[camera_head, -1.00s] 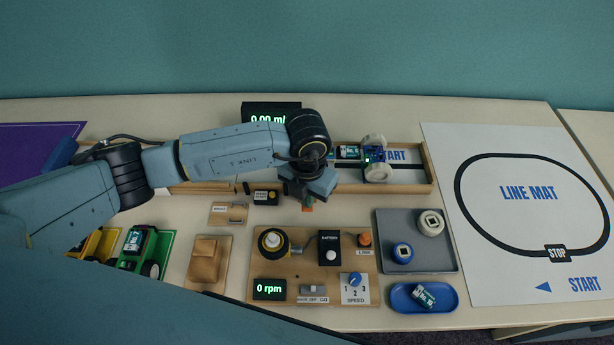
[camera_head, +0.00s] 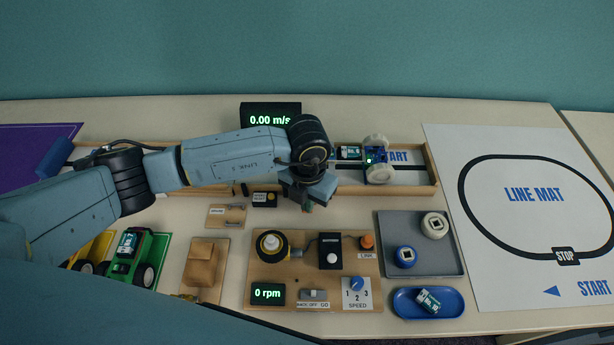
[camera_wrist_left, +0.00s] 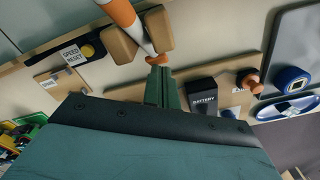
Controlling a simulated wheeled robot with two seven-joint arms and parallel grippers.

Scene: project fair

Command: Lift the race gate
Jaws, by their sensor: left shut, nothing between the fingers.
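The race gate shows in the left wrist view as an orange-and-white striped bar (camera_wrist_left: 123,14) between two wooden blocks, with an orange tip at its lower end. In the head view my arm hides most or all of the gate. My left gripper (camera_wrist_left: 161,76) is shut and empty, its fingertips just below the orange tip. I cannot tell whether they touch it. In the head view the left gripper (camera_head: 307,205) is at the front edge of the wooden race track (camera_head: 400,190). My right gripper is not in view.
A blue car (camera_head: 376,157) with pale wheels stands on the track near START. In front are a board with a battery box (camera_head: 330,248), a grey tray (camera_head: 440,262) and a blue dish (camera_head: 400,302). The line mat (camera_head: 535,225) lies at the right.

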